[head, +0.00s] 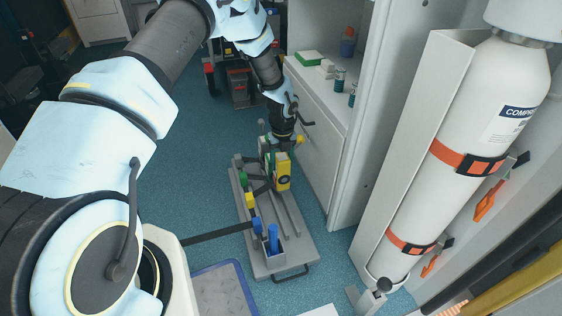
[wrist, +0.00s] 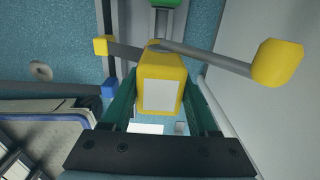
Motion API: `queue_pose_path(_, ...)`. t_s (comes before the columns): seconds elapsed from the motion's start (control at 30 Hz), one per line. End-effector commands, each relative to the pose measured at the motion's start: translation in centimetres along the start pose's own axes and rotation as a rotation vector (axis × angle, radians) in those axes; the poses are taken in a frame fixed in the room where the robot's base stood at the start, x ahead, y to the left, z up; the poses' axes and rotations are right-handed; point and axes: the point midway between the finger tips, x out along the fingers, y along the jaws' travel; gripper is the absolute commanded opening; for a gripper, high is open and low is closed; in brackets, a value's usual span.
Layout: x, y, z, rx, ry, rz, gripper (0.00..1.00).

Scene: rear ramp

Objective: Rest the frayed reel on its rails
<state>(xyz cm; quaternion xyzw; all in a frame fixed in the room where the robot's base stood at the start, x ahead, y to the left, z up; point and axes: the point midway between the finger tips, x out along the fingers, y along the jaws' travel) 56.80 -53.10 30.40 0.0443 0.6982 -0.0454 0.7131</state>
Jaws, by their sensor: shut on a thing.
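A yellow block-shaped body with a dark round mark, which I take to be the reel (head: 283,176), is at my gripper (head: 277,150) in the head view. In the wrist view the yellow body (wrist: 161,62) carries a pale label and sits between the two dark green fingers of my gripper (wrist: 160,106). My gripper is shut on it. Grey rails (head: 289,216) run along a grey base (head: 299,249) on the floor, below and in front of the reel. I cannot tell whether the reel touches them. No fraying can be made out.
A grey holder with blue-handled things (head: 273,236) stands at the base's near end. Green (head: 243,178) and yellow (head: 250,200) pieces line its left side. A white cabinet (head: 316,140) stands close on the right, beside a strapped white cylinder (head: 470,130).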

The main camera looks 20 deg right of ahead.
Motion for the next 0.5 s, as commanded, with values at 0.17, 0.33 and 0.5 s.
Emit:
queue_pose_path(0.17,-0.1,0.0,0.1,-0.003,-0.001,-0.001,0.00)
queue_pose_path(0.33,-0.1,0.0,0.1,-0.004,0.000,0.000,0.00)
queue_pose_path(0.5,1.3,0.0,0.1,-0.005,0.000,0.000,0.00)
